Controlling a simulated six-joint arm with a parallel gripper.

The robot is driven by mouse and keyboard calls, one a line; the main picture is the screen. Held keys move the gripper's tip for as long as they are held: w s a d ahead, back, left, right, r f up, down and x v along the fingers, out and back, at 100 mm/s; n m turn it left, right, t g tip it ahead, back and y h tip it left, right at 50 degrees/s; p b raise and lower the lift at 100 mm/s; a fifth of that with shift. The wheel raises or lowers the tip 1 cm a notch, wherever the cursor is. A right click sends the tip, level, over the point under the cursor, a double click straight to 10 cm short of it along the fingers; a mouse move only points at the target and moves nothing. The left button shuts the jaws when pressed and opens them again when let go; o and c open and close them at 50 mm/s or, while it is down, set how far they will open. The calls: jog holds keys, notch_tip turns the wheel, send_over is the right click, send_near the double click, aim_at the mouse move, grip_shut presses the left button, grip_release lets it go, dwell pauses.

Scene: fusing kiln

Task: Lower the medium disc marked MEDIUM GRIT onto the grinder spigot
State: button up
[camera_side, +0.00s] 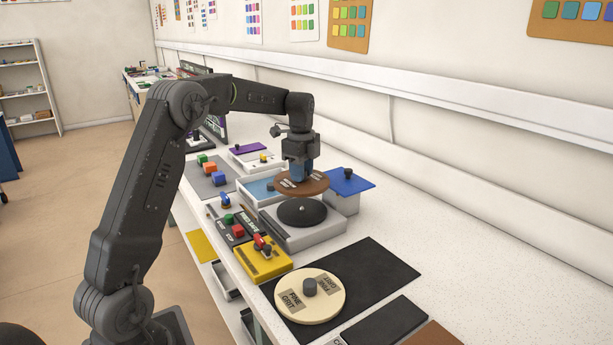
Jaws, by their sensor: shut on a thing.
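A brown disc (316,186) hangs level from my gripper (300,177), above and slightly behind the grinder. My gripper is shut on it from above; its label is too small to read. The grinder (325,236) is a light grey box with a round black plate (302,213) on top. A small pale spigot (302,208) stands at the plate's centre. The disc is apart from the spigot, with a visible gap between them.
A cream disc marked FINE GRIT (322,303) lies on a black mat (385,266) in front. A grey box with a blue lid (350,181) stands close right of the held disc. A yellow block with red parts (263,263) and small switches sit left of the grinder.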

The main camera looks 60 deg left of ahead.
send_over(302, 207)
jog(key=shift+a+f, duration=0.15)
jog(key=shift+f, duration=2.75)
jog(key=shift+f, duration=1.05)
jog(key=o, duration=1.1)
jog(key=shift+c, duration=0.2)
notch_tip(302, 207, up, 13)
jog(key=shift+r, duration=0.45)
